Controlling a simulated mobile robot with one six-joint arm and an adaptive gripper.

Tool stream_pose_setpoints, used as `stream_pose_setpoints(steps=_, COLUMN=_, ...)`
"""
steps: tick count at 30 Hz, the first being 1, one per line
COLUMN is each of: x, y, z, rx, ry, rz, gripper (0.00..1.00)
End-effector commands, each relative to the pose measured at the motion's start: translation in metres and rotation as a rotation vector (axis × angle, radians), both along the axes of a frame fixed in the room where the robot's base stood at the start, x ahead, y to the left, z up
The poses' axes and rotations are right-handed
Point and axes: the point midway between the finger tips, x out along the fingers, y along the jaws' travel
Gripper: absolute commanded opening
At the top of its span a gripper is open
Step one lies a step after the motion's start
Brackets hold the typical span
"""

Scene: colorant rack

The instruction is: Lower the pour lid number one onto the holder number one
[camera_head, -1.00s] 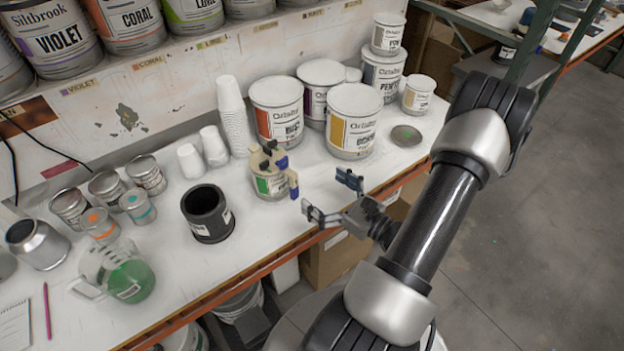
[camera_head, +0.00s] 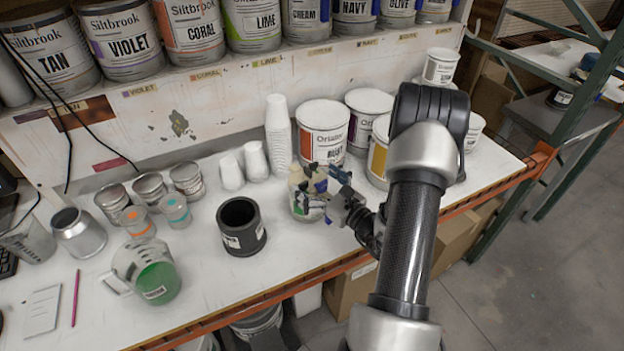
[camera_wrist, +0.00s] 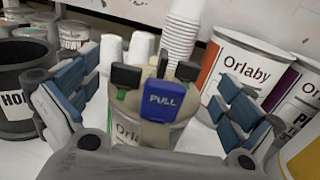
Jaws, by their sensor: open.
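The pour lid (camera_wrist: 188,72) is beige with black knobs and a blue PULL tab, and it sits on a small Orlaby can (camera_wrist: 126,130). In the head view the lid (camera_head: 297,177) is partly hidden by my gripper (camera_head: 322,190). In the wrist view my gripper (camera_wrist: 155,100) is open, with one blue-padded finger on each side of the lid and a visible gap on both sides. The holder is the black open cup (camera_head: 241,227), upright and empty-looking, left of the can. Its edge and a partial "HOL" label show in the wrist view (camera_wrist: 18,105).
Paper cups (camera_head: 278,135) and a large Orlaby can (camera_head: 323,130) stand behind the small can. A beaker of green liquid (camera_head: 146,270) and several small tins (camera_head: 150,188) are left of the holder. The bench strip in front of the holder is clear.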

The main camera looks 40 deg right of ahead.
Motion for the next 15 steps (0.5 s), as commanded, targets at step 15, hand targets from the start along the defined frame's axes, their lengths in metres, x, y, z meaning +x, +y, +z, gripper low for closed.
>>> stream_pose_setpoints(steps=15, x=0.0091, y=0.0002, z=0.0002, rx=0.0, ry=0.0, rz=0.0, gripper=0.94)
